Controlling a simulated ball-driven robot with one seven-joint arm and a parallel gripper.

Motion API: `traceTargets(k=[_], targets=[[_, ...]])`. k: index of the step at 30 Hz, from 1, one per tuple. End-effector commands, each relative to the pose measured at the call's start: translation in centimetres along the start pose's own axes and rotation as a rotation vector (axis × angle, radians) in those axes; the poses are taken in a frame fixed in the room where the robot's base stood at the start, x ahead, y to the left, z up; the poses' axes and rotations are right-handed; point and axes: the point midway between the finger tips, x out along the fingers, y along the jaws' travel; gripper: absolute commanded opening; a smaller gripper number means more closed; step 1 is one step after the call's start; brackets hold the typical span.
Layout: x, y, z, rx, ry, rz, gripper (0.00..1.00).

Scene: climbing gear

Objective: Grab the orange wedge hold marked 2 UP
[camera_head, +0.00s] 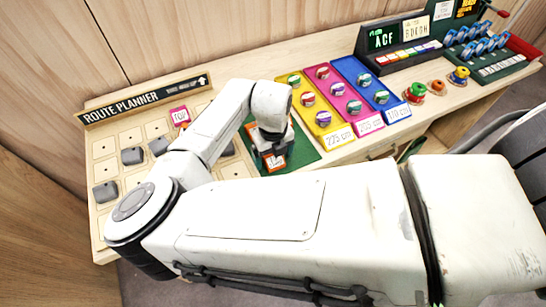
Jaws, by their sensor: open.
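My gripper (271,147) points down over the green mat (301,151) in the middle of the bench. An orange piece with a white label (276,161) shows directly below and between its dark fingers. The lettering is too small to read, so I cannot tell for sure that it is the wedge hold marked 2 UP. Most of the piece is hidden by my gripper and wrist. The jaws are open around or just above it; contact cannot be made out.
The route planner board (105,149) on the left holds several grey blocks (132,155) and a pink tag (180,115). Yellow, pink and blue trays (345,120) with round pieces stand right of the mat. Coloured spools (415,92) and a rack of blue clips lie farther right.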

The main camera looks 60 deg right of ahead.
Motion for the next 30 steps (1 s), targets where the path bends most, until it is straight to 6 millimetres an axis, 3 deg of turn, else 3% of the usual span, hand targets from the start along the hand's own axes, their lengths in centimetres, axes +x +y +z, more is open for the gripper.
traceTargets(k=[2,20,30], targets=[[-0.01,0.0,0.0,0.0,0.0,0.0,0.87],[-0.06,0.0,0.0,0.0,0.0,0.0,0.31],[-0.38,0.0,0.02,0.0,-0.001,-0.001,0.3]])
